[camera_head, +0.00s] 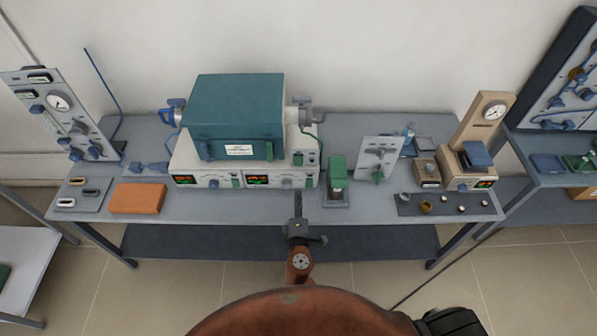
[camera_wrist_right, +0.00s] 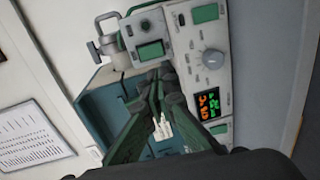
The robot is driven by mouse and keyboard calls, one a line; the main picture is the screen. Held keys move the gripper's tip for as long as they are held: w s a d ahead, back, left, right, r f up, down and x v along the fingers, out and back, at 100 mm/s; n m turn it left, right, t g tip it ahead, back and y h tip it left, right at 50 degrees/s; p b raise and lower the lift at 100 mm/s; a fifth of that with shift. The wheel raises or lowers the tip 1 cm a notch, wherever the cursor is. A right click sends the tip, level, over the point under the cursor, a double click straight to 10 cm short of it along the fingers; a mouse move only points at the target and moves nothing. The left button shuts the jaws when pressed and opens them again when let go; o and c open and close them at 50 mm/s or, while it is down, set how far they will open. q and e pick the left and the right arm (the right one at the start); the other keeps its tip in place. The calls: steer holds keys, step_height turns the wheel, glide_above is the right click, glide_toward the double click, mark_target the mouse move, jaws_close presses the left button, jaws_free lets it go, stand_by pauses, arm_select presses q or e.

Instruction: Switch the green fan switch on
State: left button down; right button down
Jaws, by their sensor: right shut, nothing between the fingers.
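The furnace control unit (camera_head: 215,178) stands under the teal furnace (camera_head: 237,105), with two lit displays on its front. Green switches show at its right end, one at the upper right (camera_head: 298,159) and one lower down (camera_head: 309,183). In the right wrist view, a green switch (camera_wrist_right: 150,51) sits just above the fingertips, another (camera_wrist_right: 205,13) at the top and another (camera_wrist_right: 218,128) below the display. Their labels are too small to read, so I cannot tell which is the fan's. My right gripper (camera_head: 298,198) is shut and empty before the unit's right part; its fingers (camera_wrist_right: 164,76) show close up. My left gripper is out of view.
A green-topped device (camera_head: 337,175) and an upright grey switch panel (camera_head: 379,158) stand to the right of the unit. An orange block (camera_head: 138,198) lies to the left. The table's (camera_head: 240,208) front strip is mostly clear.

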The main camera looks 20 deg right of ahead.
mark_target(298, 165)
steer(key=x, duration=1.3)
steer(key=shift+p, duration=0.3)
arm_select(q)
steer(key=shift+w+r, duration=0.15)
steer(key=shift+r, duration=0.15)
